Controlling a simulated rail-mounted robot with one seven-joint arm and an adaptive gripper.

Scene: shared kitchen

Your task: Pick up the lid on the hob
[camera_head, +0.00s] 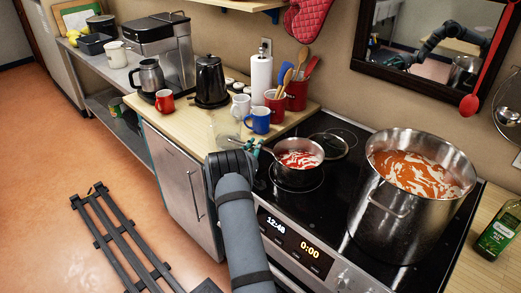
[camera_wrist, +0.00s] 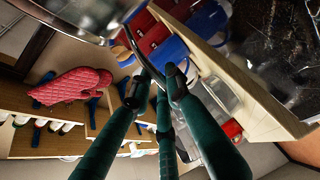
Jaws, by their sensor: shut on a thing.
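The lid (camera_head: 330,147) looks like a round glass lid with a metal rim. It lies on the black hob (camera_head: 345,178) just behind and right of the small saucepan. The small steel saucepan (camera_head: 300,174) holds red and white contents, and its long handle points left. My gripper (camera_head: 254,148) is at this handle, left of the saucepan and apart from the lid. In the wrist view my gripper (camera_wrist: 155,88) has its fingertips close together on the thin handle (camera_wrist: 131,42), which runs from the steel pan (camera_wrist: 75,15). The lid is not recognisable in the wrist view.
A large steel pot (camera_head: 400,205) of orange-red contents fills the right of the hob. Left on the counter stand a blue mug (camera_head: 258,121), red utensil holders (camera_head: 296,94), a paper towel roll (camera_head: 261,77) and a black kettle (camera_head: 210,80). A green bottle (camera_head: 496,233) stands far right.

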